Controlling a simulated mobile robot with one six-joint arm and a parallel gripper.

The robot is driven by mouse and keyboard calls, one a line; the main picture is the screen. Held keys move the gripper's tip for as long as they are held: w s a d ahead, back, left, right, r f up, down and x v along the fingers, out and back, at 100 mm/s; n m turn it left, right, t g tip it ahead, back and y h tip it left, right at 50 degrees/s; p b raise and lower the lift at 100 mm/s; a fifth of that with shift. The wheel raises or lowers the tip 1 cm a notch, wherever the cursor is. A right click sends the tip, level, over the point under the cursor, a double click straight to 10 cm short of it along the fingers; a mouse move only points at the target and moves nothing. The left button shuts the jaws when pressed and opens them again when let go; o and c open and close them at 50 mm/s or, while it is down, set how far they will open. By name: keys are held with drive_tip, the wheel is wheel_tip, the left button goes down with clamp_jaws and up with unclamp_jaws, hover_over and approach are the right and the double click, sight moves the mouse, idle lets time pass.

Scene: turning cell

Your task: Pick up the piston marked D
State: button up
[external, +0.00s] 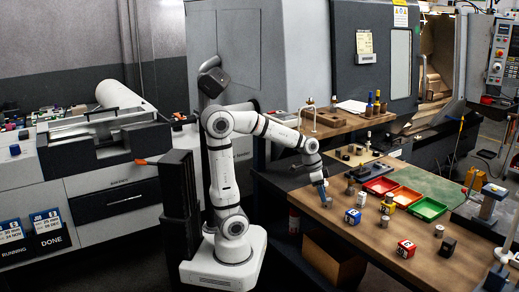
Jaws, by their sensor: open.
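My gripper (326,202) is open at the left part of the wooden bench (375,240), pointing down close to the bench top. Several small grey metal cylinders that look like pistons stand on the bench. One piston (350,188) and another piston (362,199) are just right of my gripper. Others stand further right, such as a piston (385,221) and a piston (438,231). Marks on them are too small to read, so I cannot tell which is D. I cannot tell whether anything is between the fingers.
A blue-white block (352,216), a yellow-blue block (387,209), a red-white block (405,249) and a dark block (447,247) stand among the pistons. Red (380,186), orange (404,197) and green (429,209) trays lie behind. The front middle of the bench is clear.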

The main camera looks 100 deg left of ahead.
approach(329, 199)
wheel_tip(329, 199, down, 3)
drive_tip(key=d, duration=0.1)
drive_tip(key=shift+t, duration=0.3)
drive_tip(key=x, duration=0.5)
drive_tip(key=a+x, duration=0.1)
drive_tip(key=x, duration=0.1)
drive_tip(key=shift+w+f, duration=0.1)
drive_tip(key=shift+w, duration=0.3)
drive_tip(key=c, duration=1.1)
